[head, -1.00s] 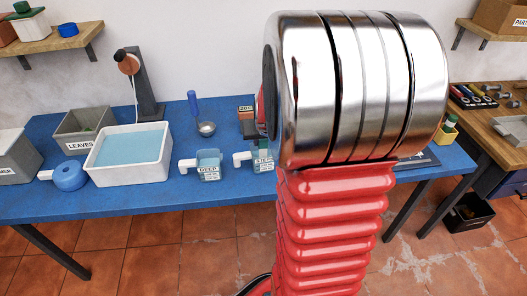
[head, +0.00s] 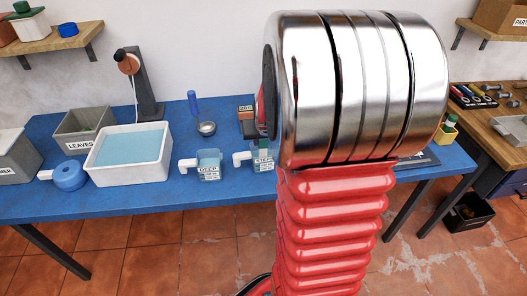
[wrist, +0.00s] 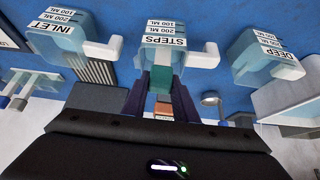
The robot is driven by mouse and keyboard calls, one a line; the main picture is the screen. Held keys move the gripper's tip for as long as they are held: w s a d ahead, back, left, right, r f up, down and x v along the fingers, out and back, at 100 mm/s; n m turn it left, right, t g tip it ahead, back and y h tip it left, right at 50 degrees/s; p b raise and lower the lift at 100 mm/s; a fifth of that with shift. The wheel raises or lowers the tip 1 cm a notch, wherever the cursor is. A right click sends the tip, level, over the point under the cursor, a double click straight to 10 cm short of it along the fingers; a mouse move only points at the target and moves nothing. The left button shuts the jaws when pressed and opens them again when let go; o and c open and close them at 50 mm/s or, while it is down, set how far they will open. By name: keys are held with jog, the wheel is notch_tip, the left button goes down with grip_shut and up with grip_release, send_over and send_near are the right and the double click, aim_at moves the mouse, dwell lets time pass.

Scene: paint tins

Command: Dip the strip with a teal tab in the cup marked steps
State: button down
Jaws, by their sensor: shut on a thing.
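My gripper (wrist: 162,90) shows in the wrist view, its two dark fingers shut on the teal tab (wrist: 162,78) of a strip. The clear cup marked STEPS (wrist: 166,55) is just beyond the fingertips, and the tab overlaps its edge in this view. In the head view the STEPS cup (head: 262,160) stands on the blue bench, partly hidden by my arm.
The DEEP cup (head: 208,166) stands left of STEPS on the blue bench (head: 130,200). The INLET cup (wrist: 60,48) is on the other side. A white basin of liquid (head: 130,155), a blue pot (head: 69,176) and a LEAVES bin (head: 85,128) stand further left.

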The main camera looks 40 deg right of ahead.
notch_tip(320, 180, up, 12)
dwell(1.4)
dwell(1.4)
notch_tip(320, 180, up, 4)
dwell(0.6)
